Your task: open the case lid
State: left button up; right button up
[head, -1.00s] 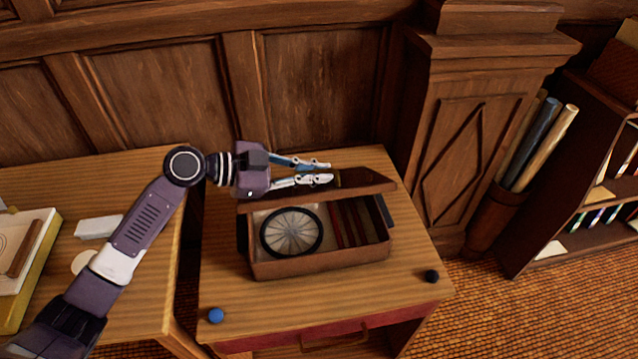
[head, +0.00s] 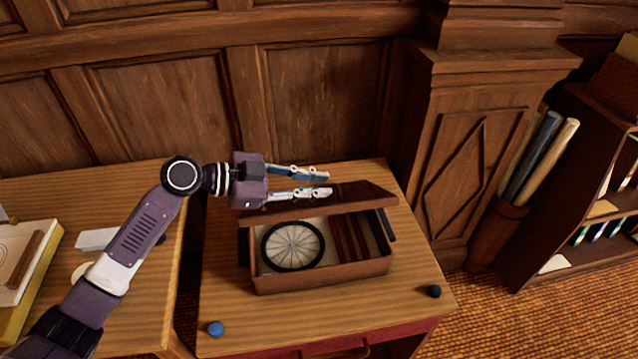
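The brown case (head: 325,278) stands on the small wooden table. Its lid (head: 350,200) is raised and leans back, with its front edge above the rear of the case. Inside the case I see a round black-rimmed disc (head: 292,246) with spokes and dark red strips (head: 350,236). My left gripper (head: 328,183) is at the lid's upper left, pointing right. Its two fingers are apart, with nothing seen between them; the lower finger lies along the lid and seems close to or touching it. My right gripper is not in view.
A blue ball (head: 215,328) and a black ball (head: 433,291) lie near the table's front corners. A panelled wall (head: 325,90) stands behind. A second table (head: 130,320) at left bears a board (head: 22,260). Rolled tubes (head: 540,160) stand at right.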

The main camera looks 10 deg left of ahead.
pick_arm(q)
notch_tip(320, 180, up, 4)
send_over(266, 209)
jog(key=shift+w, duration=0.25)
jog(key=shift+f, duration=0.15)
